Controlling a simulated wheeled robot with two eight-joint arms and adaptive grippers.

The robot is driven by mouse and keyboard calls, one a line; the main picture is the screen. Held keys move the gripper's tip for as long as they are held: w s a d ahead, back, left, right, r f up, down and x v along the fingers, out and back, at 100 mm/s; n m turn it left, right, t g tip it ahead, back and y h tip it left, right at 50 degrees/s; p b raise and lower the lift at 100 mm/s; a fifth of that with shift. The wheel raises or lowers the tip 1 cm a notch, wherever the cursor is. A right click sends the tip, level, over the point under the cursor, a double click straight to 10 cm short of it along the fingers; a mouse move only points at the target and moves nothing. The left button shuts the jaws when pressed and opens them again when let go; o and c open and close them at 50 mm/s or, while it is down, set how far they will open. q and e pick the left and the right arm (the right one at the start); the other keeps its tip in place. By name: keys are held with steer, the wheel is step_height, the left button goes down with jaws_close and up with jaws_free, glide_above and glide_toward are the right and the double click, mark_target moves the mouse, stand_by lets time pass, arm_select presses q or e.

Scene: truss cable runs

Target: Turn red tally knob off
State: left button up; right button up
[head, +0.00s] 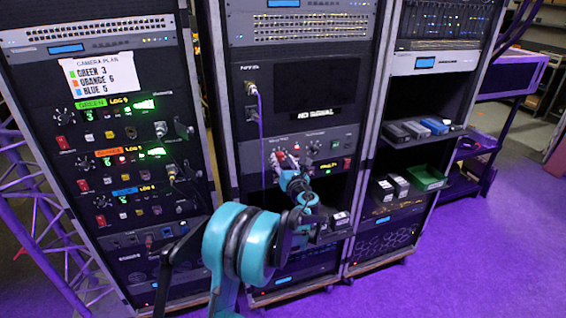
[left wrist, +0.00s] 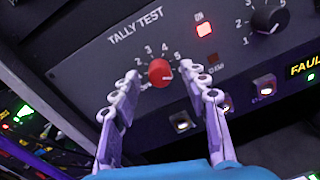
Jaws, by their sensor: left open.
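The red tally knob (left wrist: 160,72) sits on a dark panel (left wrist: 112,62) labelled TALLY TEST, with numbers around it. A pale mark shows on its right side, toward the 5 side of the scale. My left gripper (left wrist: 159,79) is open, with one finger on each side of the knob; I cannot tell whether either finger touches it. In the head view my left gripper (head: 291,172) is at the middle rack's panel and partly covers it. A red lamp (left wrist: 205,28) above and right of the knob is lit. My right gripper is not in view.
A black knob (left wrist: 268,17) and lit switches, one of them a white switch (left wrist: 264,86), lie right of the red knob. The left rack (head: 22,80) and right rack (head: 375,215) flank the middle one. Purple floor (head: 470,260) is clear at the right.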

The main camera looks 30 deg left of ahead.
arm_select(q)
jaws_close()
